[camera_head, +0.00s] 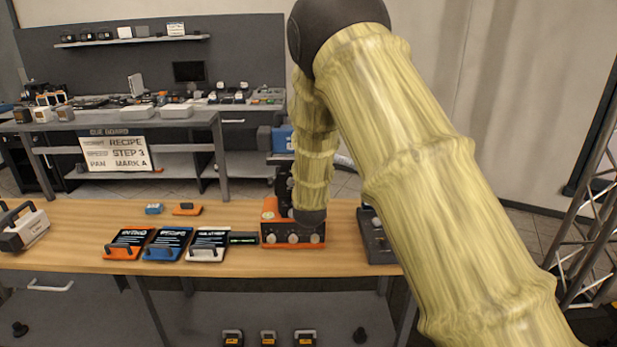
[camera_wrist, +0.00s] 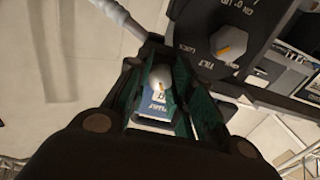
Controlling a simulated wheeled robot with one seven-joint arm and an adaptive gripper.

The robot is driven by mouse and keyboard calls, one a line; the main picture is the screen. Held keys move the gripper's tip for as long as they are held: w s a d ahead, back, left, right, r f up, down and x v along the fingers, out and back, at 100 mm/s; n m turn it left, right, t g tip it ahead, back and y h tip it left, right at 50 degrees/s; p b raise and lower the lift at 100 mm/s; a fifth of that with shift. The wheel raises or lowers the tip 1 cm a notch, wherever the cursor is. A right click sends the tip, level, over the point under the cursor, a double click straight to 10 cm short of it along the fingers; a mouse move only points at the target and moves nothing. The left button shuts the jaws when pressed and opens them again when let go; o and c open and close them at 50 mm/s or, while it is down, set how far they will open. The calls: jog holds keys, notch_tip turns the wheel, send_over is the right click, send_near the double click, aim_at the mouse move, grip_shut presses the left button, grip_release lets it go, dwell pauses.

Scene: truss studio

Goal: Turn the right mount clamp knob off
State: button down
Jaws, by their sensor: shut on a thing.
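In the wrist view my gripper (camera_wrist: 163,92) has its green-padded fingers on both sides of a pale grey knob (camera_wrist: 158,76), shut on it. A blue and white label with small lettering shows beside the knob between the fingers. Another pale knob (camera_wrist: 228,42) with an orange pointer sits on a dark panel marked TILT, clear of the fingers. In the head view the orange-based device (camera_head: 292,241) with several pale knobs stands on the wooden table. My arm comes down in front of it and hides part of it; the fingers are not clearly seen there.
A dark box (camera_head: 377,243) stands right of the device, partly behind my arm. Orange, blue and white handled cards (camera_head: 165,245) lie to the left. A grey-white case (camera_head: 22,228) is at the far left. The table's front left is clear.

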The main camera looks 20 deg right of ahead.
jog(key=shift+f+n+b, duration=0.15)
jog(key=shift+n+b, duration=0.65)
jog(key=shift+n, duration=0.8)
jog(key=c, duration=1.2)
grip_release()
jog(key=shift+c, duration=0.2)
jog(key=v, duration=1.2)
